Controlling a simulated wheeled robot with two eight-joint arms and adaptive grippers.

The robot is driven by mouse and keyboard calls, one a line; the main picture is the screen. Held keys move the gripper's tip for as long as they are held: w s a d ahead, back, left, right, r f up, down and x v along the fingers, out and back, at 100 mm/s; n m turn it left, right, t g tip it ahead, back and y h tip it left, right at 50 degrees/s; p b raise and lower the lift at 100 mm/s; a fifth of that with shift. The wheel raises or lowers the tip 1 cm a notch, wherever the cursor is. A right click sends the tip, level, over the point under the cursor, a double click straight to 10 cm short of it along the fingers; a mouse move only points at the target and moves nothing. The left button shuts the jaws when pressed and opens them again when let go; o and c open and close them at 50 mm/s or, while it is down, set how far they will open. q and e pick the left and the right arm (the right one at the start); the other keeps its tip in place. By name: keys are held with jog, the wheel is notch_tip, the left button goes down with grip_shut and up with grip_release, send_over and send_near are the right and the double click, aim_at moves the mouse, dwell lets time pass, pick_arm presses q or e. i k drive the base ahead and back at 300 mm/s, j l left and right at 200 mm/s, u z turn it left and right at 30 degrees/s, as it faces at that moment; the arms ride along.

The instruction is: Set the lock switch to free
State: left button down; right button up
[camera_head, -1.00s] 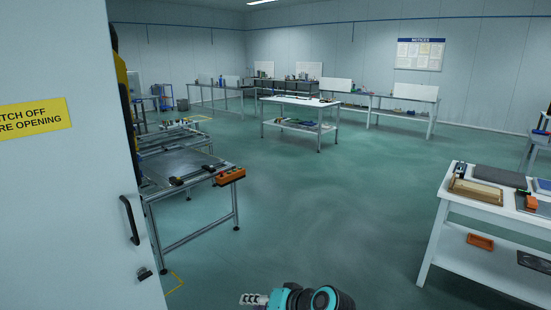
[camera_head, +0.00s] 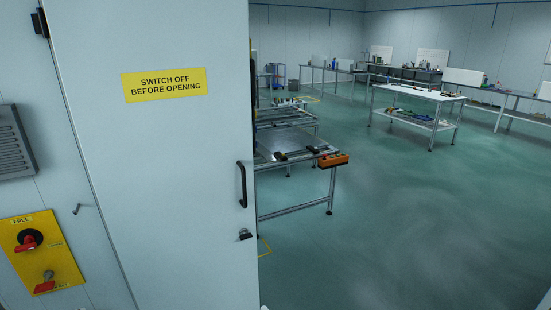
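A yellow switch plate (camera_head: 66,272) is on the pale wall at the lower left of the head view. Its upper switch (camera_head: 29,240) has a black round base and a red handle that slants down to the left. A label reading "FREE" (camera_head: 21,221) is above this switch. Below is a second, grey switch (camera_head: 47,275) with a red part (camera_head: 44,287) at its lower end. The smaller lettering is too small to read. Neither of my grippers shows in the head view.
A tall pale door (camera_head: 170,190) with a yellow "SWITCH OFF BEFORE OPENING" sign (camera_head: 165,84) and black handle (camera_head: 242,184) stands right of the plate. A grey louvred vent (camera_head: 14,143) is above the plate. Metal-framed benches and open green floor (camera_head: 400,220) lie to the right.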

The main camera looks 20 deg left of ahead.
aim_at(29, 243)
jog(key=u, duration=2.5)
